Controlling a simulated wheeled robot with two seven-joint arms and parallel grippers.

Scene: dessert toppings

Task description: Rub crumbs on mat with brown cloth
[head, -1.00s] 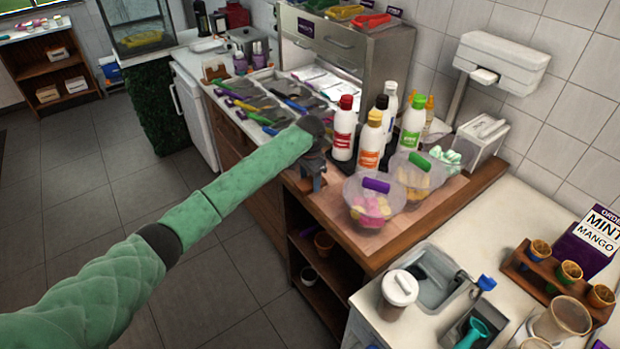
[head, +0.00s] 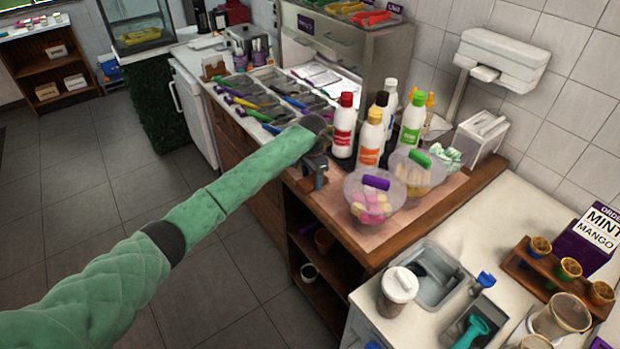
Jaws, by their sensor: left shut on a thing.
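My left gripper (head: 318,182) points down at the left edge of the pinkish-brown mat (head: 336,229) on the wooden counter. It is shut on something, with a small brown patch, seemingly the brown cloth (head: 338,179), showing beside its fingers. The arm and gripper hide most of what is held. I cannot make out crumbs on the mat. My right gripper is not in view.
Two clear tubs of sweets, one with a purple clip (head: 376,183) and one with a green clip (head: 419,158), stand on the mat. Several sauce bottles (head: 369,137) stand behind. A lidded cup (head: 398,287) and a sink (head: 437,272) are at the lower right. The mat's front left is clear.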

